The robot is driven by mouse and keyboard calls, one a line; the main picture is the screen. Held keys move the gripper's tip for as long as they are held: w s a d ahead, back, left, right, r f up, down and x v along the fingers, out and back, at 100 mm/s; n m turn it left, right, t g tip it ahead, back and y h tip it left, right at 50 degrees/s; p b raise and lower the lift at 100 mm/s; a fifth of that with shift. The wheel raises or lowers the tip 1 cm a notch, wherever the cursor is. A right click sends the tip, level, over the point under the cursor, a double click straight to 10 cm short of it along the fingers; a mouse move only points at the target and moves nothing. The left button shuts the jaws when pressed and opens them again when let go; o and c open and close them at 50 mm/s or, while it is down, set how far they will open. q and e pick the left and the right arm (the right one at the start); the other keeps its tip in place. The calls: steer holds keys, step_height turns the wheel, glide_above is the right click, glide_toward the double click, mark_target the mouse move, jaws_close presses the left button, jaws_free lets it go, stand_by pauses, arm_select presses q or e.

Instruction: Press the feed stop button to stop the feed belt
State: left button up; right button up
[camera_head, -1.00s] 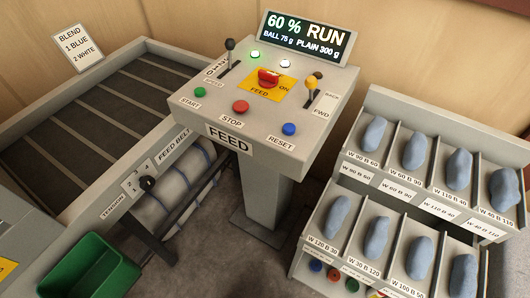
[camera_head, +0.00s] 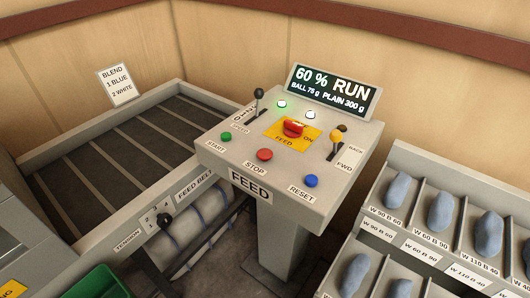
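The feed console (camera_head: 228,160) stands in the middle of the head view, with a FEED label on its front. The red stop button (camera_head: 264,155) is on its sloped top, above the STOP label. The green start button (camera_head: 226,136) is to its left and the blue reset button (camera_head: 311,181) to its right. The display (camera_head: 333,92) reads 60 % RUN, BALL 75 g, PLAIN 300 g. A green lamp (camera_head: 282,104) is lit. The feed belt (camera_head: 120,145) is the dark slatted bed at left. Neither of my grippers is in view.
A red rotary switch (camera_head: 293,128) sits on a yellow plate behind the stop button. A black lever (camera_head: 258,98) and a yellow lever (camera_head: 338,137) rise from the top. A rack of grey-blue pillows (camera_head: 440,210) stands at right, a green bin (camera_head: 98,284) at bottom left.

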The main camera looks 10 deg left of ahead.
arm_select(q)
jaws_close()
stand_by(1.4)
